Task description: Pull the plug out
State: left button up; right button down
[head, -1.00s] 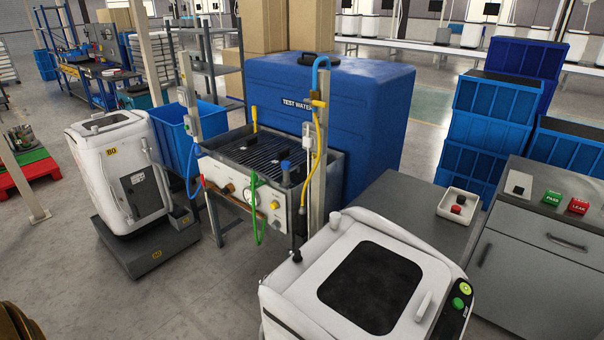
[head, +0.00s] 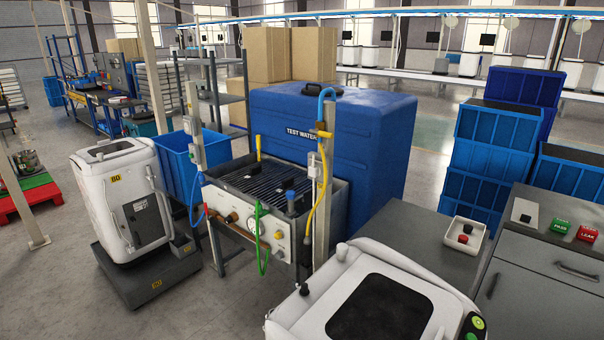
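No plug can be made out for certain. A test bench (head: 236,212) with a dark slatted top stands in the middle, its pale front panel carrying a gauge and knobs. A green hose (head: 260,245) loops over the front, a yellow hose (head: 318,195) hangs by the right post, and a blue hose (head: 192,185) hangs at the left post. White boxes sit on both posts. A white machine (head: 440,290) with a dark top window fills the foreground. Neither of my grippers is in view.
A blue "TEST WATER" tank (head: 370,135) stands behind the bench. Another white machine (head: 110,190) rests on a dark cart (head: 150,275) at left. At right are blue crates (head: 490,150), a grey cabinet (head: 545,275) and green and red blocks (head: 587,233). The left foreground floor is clear.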

aim_at(312, 172)
jog(key=u, duration=0.8)
jog(key=i+j, duration=0.1)
jog(key=j, duration=0.3)
jog(key=i+j, duration=0.15)
jog(key=j, duration=0.2)
jog(key=i+j+u, duration=0.35)
jog(key=i+j, duration=0.2)
jog(key=i+j+u, duration=0.35)
jog(key=i, duration=0.3)
jog(key=i+z, duration=0.25)
jog(key=i, duration=0.25)
jog(key=i+j+z, duration=0.3)
jog(key=i, duration=0.15)
jog(key=i+l+z, duration=0.15)
jog(key=z, duration=0.3)
jog(key=i+l+z, duration=0.1)
jog(key=i+z, duration=0.2)
jog(key=z, duration=0.15)
jog(key=i+z, duration=0.25)
jog(key=z, duration=0.15)
jog(key=i+z, duration=0.2)
jog(key=z, duration=0.25)
jog(key=i+j+z, duration=0.2)
jog(key=z, duration=0.25)
jog(key=i+z, duration=0.65)
jog(key=i, duration=0.15)
